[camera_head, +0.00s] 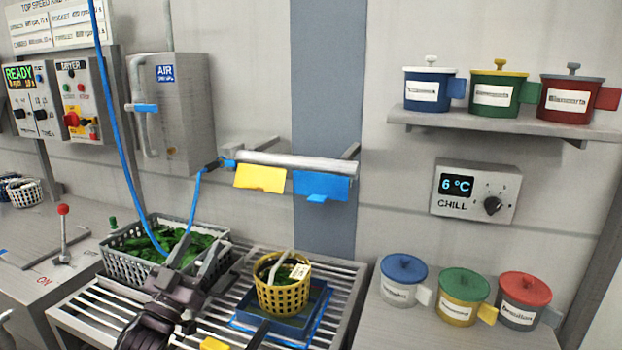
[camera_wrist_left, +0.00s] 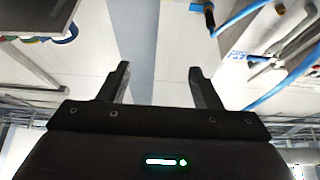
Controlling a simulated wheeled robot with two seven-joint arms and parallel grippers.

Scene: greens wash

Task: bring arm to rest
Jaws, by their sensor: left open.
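My left gripper (camera_head: 199,250) reaches in from the bottom, its dark wrist low in the head view. Its two grey fingers are spread apart, in front of the grey crate of greens (camera_head: 120,265) as seen from the head. Whether they touch the crate I cannot tell. The left wrist view shows the same gripper (camera_wrist_left: 160,68) open with nothing between the fingers, wall and fixtures beyond. My right gripper is not seen.
A yellow basket (camera_head: 283,298) with greens stands on a blue tray (camera_head: 290,328) on the slatted rack, right of my gripper. A blue hose (camera_head: 112,110) hangs down close by. Lidded pots (camera_head: 464,284) stand at the right. Yellow and blue cards (camera_head: 321,186) hang from a rail.

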